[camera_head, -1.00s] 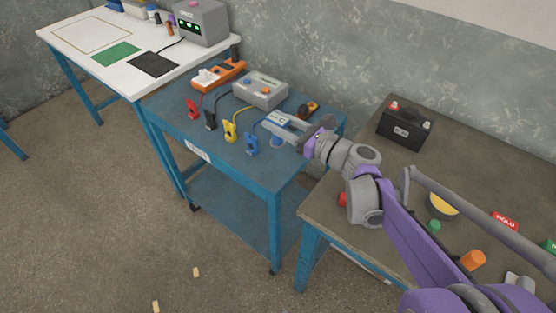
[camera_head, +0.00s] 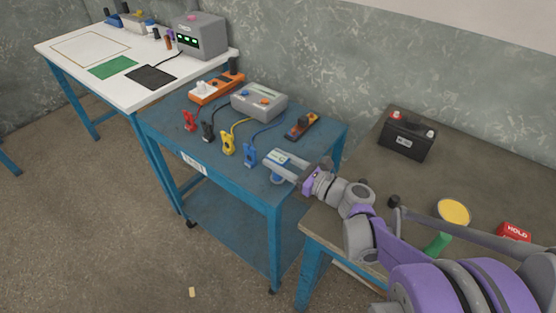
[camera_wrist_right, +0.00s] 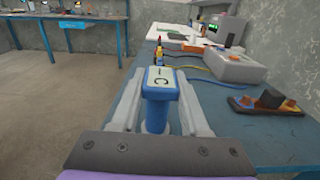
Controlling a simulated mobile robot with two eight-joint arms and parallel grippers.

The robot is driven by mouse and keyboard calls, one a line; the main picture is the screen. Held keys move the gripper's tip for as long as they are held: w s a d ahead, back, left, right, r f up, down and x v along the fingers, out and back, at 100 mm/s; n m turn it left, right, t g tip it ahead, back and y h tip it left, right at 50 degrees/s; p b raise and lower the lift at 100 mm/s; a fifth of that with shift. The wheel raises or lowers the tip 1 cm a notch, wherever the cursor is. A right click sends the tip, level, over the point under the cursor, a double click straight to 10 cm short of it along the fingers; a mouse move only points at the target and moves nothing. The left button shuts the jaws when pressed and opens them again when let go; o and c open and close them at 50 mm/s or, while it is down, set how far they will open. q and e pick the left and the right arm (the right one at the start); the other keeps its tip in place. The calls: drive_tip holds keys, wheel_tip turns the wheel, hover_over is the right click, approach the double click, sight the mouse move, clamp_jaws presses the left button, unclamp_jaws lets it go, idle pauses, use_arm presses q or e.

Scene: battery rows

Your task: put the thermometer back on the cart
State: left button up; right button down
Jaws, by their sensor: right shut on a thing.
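The thermometer (camera_wrist_right: 162,82) is blue with a pale face marked "C". In the right wrist view it stands upright between the fingers of my right gripper (camera_wrist_right: 158,105), which is shut on it. In the head view my right gripper (camera_head: 287,167) and the thermometer (camera_head: 276,158) are over the front right part of the blue cart (camera_head: 185,135). I cannot tell whether the thermometer's lower end touches the cart top. My left gripper is not in view.
On the cart are a grey box (camera_head: 259,101), an orange power strip (camera_head: 217,88), several coloured clamps with cables, and a dark orange-knobbed device (camera_head: 302,125). A black battery (camera_head: 407,136) stands on the right table (camera_head: 365,135). The cart's front right corner looks clear.

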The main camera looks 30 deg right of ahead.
drive_tip(key=shift+f, duration=0.2)
drive_tip(key=shift+c, duration=2)
unclamp_jaws()
drive_tip(key=shift+r, duration=0.15)
drive_tip(key=shift+s+d+r, duration=0.15)
drive_tip(key=p+v, duration=0.1)
drive_tip(key=v, duration=1)
drive_tip(key=shift+s, duration=0.3)
